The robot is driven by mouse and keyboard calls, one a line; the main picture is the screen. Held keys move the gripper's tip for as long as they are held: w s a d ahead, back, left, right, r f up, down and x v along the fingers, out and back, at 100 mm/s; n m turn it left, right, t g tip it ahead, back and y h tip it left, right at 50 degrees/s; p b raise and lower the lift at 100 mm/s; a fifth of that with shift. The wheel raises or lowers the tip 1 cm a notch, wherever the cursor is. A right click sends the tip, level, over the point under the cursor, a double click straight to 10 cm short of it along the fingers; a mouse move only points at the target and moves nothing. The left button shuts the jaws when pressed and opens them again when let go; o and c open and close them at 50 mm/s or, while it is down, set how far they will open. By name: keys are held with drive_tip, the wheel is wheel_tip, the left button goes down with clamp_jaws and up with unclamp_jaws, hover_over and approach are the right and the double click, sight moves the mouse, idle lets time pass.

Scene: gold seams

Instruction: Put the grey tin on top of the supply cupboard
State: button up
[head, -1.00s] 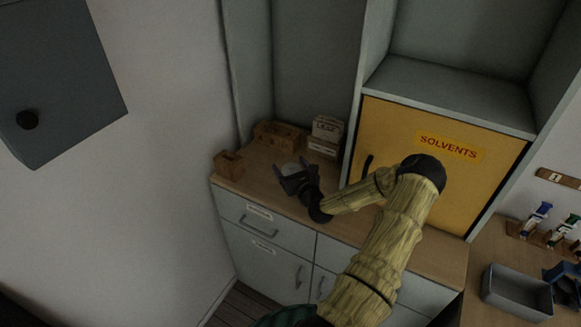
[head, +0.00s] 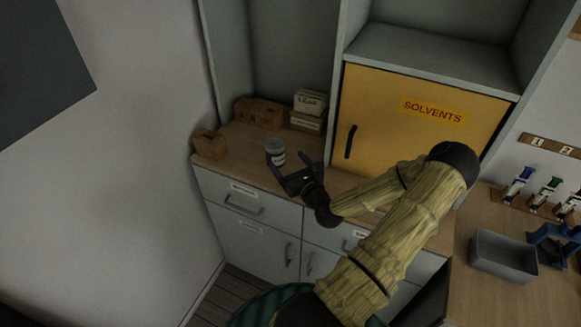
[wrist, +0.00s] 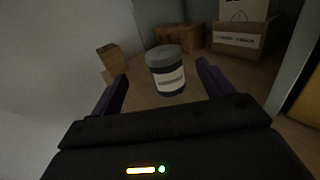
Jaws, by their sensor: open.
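The grey tin (head: 275,152), a small round tin with a pale label band, stands upright on the wooden counter (head: 237,146) in the head view. In the wrist view the tin (wrist: 166,72) is beyond and between the two fingertips. My gripper (head: 288,183) is open and empty, just in front of the tin and apart from it; it also shows in the wrist view (wrist: 160,82).
Brown boxes (head: 258,112), a smaller brown box (head: 208,144) and stacked cartons (head: 309,108) stand around the tin on the counter. The yellow solvents cabinet (head: 420,130) is to the right. A grey tray (head: 504,256) sits on the right worktop.

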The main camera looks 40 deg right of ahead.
drive_tip(key=shift+s+d, duration=0.1)
drive_tip(key=shift+s, duration=0.25)
drive_tip(key=shift+s, duration=0.15)
drive_tip(key=w+a+f+n+g+y, duration=0.1)
drive_tip(key=a+f+n+g+y, duration=0.3)
drive_tip(key=a+n, duration=0.5)
drive_tip(key=w+a+f+n+g+y, duration=0.1)
drive_tip(key=a+n+g+y, duration=0.1)
drive_tip(key=a+n+g, duration=0.65)
drive_tip(key=s+a+r+n+g+h, duration=0.2)
drive_tip(key=s+a+r+n, duration=0.8)
drive_tip(key=n, duration=1.1)
drive_tip(key=a+r, duration=0.3)
drive_tip(key=shift+s+r, duration=0.2)
drive_tip(key=shift+s, duration=0.2)
